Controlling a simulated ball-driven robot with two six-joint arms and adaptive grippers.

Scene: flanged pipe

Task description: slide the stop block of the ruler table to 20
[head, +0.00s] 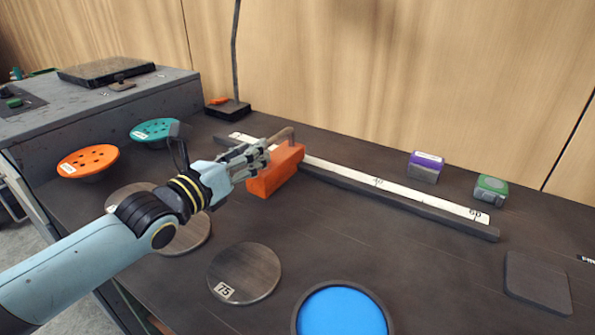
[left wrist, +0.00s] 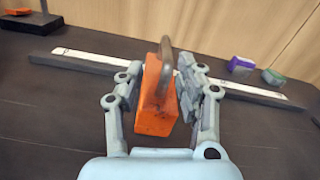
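The orange stop block (head: 273,178), with a brown bent handle (head: 284,135), sits across the ruler table's white scale (head: 345,174), toward its left end. "60" reads near the right end; a smaller mark near mid-scale looks like 40. The block hides the scale beneath it. My left gripper (head: 262,158) is at the block. In the left wrist view its fingers (left wrist: 158,88) stand on either side of the orange block (left wrist: 152,118) and handle (left wrist: 166,65). They look spread, with a slim gap at the left finger; contact on the right is unclear. My right gripper is not in view.
A purple-topped block (head: 425,166) and a green-topped block (head: 490,189) stand behind the ruler's right half. A stand base (head: 228,108) is behind its left end. Round plates, one marked 75 (head: 245,272), and a blue dish (head: 342,312) lie in front.

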